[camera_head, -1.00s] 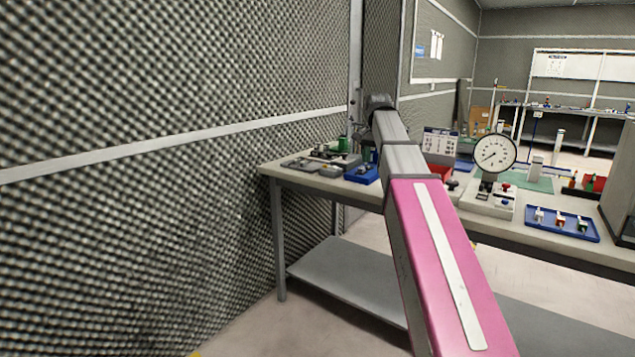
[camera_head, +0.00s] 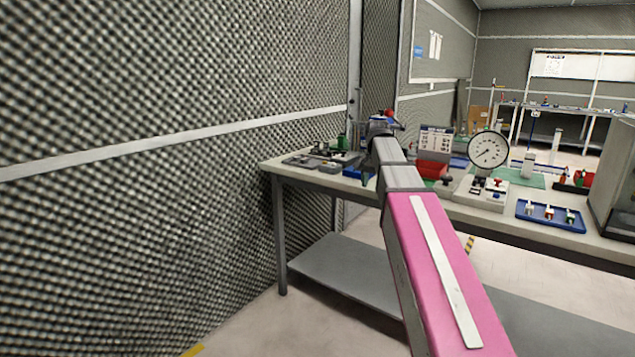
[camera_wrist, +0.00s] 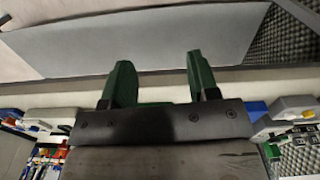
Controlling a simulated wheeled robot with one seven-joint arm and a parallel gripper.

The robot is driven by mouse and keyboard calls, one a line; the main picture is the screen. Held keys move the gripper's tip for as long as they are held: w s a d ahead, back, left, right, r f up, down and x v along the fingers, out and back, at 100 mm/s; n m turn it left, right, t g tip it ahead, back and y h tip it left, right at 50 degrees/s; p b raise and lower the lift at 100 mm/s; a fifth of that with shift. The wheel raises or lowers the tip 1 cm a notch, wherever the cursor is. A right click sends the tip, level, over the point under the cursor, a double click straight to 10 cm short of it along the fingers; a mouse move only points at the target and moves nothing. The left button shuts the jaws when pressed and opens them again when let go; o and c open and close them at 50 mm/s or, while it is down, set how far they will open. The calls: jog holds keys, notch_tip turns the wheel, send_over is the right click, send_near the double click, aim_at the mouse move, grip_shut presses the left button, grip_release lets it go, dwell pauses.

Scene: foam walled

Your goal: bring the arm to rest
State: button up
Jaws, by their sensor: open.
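My arm reaches from the bottom right of the head view over the workbench (camera_head: 466,213), its pink link (camera_head: 440,270) nearest. The far end of the arm, near the back left part of the bench, is small and partly hidden by its own links. In the wrist view my gripper (camera_wrist: 160,62) shows two dark green fingers, spread apart with nothing between them. Behind the fingers are a long grey surface and a pale strip.
A foam-covered wall (camera_head: 170,220) stands close on the left. On the bench are a dial gauge (camera_head: 488,150), a blue tray (camera_head: 550,224) with small parts, and a red bin (camera_head: 432,169). A lower shelf (camera_head: 345,272) lies beneath. Floor is open at the lower left.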

jog(key=s+f+n, duration=0.2)
jog(key=s+f, duration=0.4)
jog(key=f, duration=0.6)
jog(key=s+f+n, duration=0.2)
jog(key=s+f, duration=0.5)
jog(key=f, duration=0.5)
jog(key=s+f+n, duration=0.2)
jog(key=s+f, duration=0.5)
jog(key=f, duration=0.6)
jog(key=shift+s, duration=0.2)
